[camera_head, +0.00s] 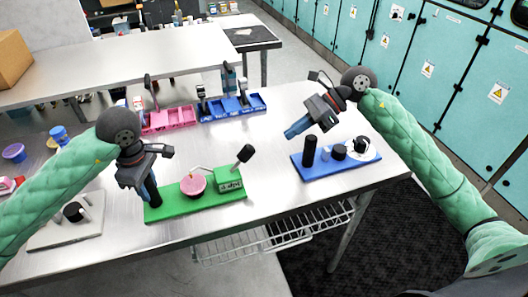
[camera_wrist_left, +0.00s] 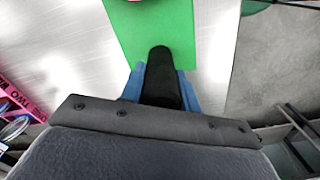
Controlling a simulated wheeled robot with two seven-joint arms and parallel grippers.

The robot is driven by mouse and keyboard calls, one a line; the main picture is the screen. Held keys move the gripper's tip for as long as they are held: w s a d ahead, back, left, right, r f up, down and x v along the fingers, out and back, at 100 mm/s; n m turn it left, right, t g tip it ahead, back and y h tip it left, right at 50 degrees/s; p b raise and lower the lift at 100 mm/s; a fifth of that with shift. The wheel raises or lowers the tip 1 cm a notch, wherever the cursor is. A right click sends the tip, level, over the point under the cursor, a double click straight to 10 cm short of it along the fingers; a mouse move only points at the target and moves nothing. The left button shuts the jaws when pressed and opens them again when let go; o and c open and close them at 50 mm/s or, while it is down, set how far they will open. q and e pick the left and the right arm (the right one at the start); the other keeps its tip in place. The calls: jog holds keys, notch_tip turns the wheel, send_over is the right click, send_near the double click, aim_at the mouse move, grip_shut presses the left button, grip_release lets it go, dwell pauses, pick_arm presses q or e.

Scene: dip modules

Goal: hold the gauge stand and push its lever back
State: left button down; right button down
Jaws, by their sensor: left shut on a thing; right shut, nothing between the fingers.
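The gauge stand has a green base (camera_head: 210,203) with a black post (camera_head: 153,193) at its left end, a pink round part (camera_head: 193,184) in the middle and a green block at the right. A lever with a black knob (camera_head: 244,153) leans up and to the right from that block. My left gripper (camera_head: 148,188) is shut on the black post, which shows between its blue fingers in the left wrist view (camera_wrist_left: 161,80). My right gripper (camera_head: 292,132) is shut and empty, above the table, to the right of the knob and apart from it.
A blue base (camera_head: 318,170) with black posts stands right of the green stand, below my right gripper. Pink (camera_head: 170,118) and blue (camera_head: 232,107) trays sit behind. A grey plate (camera_head: 62,232) lies at left. The table's front edge runs close to the stand.

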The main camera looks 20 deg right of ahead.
aim_at(241, 160)
dwell(0.4)
jog(key=x, duration=1)
jog(key=shift+a+r, duration=0.1)
dwell(0.4)
jog(key=shift+a+r+h, duration=0.1)
jog(key=shift+r+h, duration=0.05)
jog(key=shift+h, duration=0.25)
